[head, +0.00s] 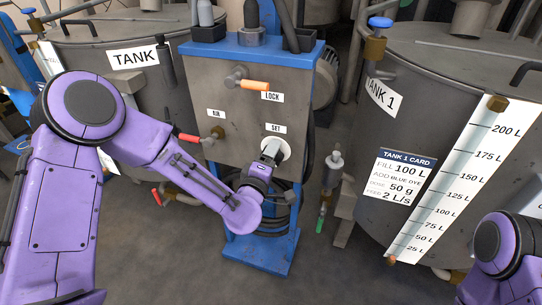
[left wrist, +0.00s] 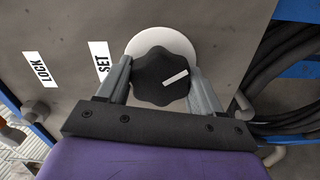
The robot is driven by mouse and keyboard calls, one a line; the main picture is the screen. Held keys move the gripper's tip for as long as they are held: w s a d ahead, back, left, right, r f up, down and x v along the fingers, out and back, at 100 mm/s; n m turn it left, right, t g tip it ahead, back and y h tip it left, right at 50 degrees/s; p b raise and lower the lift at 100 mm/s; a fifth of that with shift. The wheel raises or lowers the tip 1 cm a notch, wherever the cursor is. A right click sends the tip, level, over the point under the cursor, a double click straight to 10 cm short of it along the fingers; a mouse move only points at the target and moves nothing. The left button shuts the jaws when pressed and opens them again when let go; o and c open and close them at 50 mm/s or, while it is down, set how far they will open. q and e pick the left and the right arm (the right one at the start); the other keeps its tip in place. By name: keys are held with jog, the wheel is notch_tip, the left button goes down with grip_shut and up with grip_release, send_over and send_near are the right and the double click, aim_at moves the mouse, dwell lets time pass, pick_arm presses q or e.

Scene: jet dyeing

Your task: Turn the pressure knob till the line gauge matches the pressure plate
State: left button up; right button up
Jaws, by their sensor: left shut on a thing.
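The pressure knob is a black lobed knob (left wrist: 152,82) with a white pointer mark, in front of a white round dial plate (left wrist: 165,38). In the left wrist view the mark slants up to the right. My left gripper (head: 269,154) is shut on the knob, one finger at each side. In the head view the gripper hides most of the knob, and the white dial plate (head: 284,147) shows beside the SET label (head: 272,128). I cannot make out a line gauge or a pressure plate in either view. My right gripper is out of view; only part of my right arm shows.
The grey panel (head: 205,95) on a blue stand has an orange LOCK lever (head: 255,85) above and a red-handled AIR valve (head: 190,138) at left. Tanks stand on both sides. A Tank 1 card (head: 400,175) hangs at right. Dark hoses (left wrist: 290,70) run close beside the knob.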

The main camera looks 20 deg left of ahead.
pick_arm(q)
jog(key=shift+a+m, duration=0.15)
jog(key=shift+m, duration=0.85)
jog(key=o, duration=1)
jog(key=s, duration=1)
jog(key=shift+s+a, duration=0.15)
jog(key=shift+s, duration=0.1)
